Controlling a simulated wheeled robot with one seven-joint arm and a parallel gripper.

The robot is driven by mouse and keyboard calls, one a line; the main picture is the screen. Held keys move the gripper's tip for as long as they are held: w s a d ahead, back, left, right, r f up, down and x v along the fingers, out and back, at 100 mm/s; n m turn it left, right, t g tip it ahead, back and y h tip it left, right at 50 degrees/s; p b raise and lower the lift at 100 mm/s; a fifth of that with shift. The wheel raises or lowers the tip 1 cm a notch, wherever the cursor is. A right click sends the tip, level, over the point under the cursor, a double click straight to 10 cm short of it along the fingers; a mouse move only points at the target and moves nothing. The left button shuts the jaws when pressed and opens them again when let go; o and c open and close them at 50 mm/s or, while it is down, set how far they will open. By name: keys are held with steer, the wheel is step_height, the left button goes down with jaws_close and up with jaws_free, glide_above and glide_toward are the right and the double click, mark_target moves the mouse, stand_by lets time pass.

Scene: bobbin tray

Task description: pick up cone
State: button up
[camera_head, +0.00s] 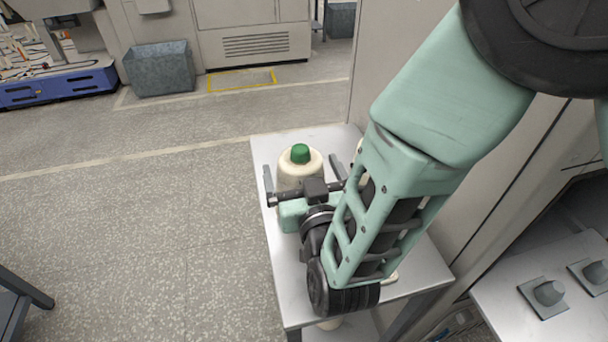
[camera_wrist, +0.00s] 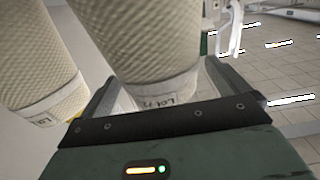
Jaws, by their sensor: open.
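A cream yarn cone (camera_head: 298,170) with a green tip stands upright on a grey metal table (camera_head: 345,138). My gripper (camera_head: 300,164) is open, with one finger to each side of this cone. The wrist view shows the cone (camera_wrist: 140,40) between the open fingers of my gripper (camera_wrist: 161,72), its textured yarn above a pale base band with a label. I cannot tell whether either finger touches it. A second cone (camera_wrist: 35,55) stands close on the left in the wrist view. My arm hides much of the tabletop in the head view.
A tall grey panel (camera_head: 400,50) stands right behind the table. A lower surface at right holds grey pegs on square plates (camera_head: 549,293). A metal bin (camera_head: 158,68) and a blue-based rack (camera_head: 60,85) stand far left.

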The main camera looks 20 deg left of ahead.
steer(key=shift+x, duration=0.75)
steer(key=shift+r, duration=0.1)
steer(key=c, duration=1.6)
step_height(320, 180, up, 10)
steer(key=shift+b, duration=0.4)
steer(key=shift+r, duration=0.1)
step_height(320, 180, up, 20)
steer(key=p, duration=1.2)
steer(key=shift+c, duration=0.2)
